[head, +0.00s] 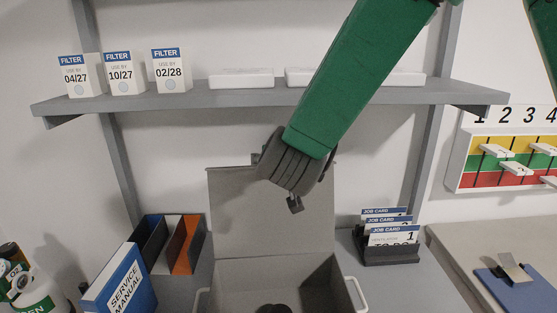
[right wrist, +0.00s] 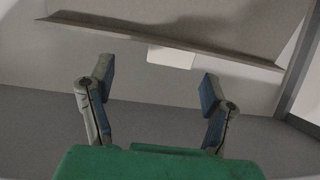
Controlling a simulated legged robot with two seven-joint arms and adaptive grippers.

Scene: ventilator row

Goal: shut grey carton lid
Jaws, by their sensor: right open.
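The grey carton (head: 325,280) stands on the grey worktop at the bottom centre of the head view. Its lid (head: 240,225) is open and stands upright at the back. My right gripper (head: 295,203) is open and overlaps the upper part of the lid; contact cannot be told. In the right wrist view my open fingers (right wrist: 155,92) have nothing between them. A pale panel with a lipped edge (right wrist: 180,38) and a white tab (right wrist: 170,57) lies beyond the fingertips. My left gripper is not in view.
A shelf (head: 190,101) with filter boxes (head: 125,74) and flat white packs (head: 241,78) runs above the carton. Binders (head: 172,245) and a service manual (head: 122,285) stand left. A job card holder (head: 391,252) stands right. Part of a dark round item (head: 275,308) shows inside the carton.

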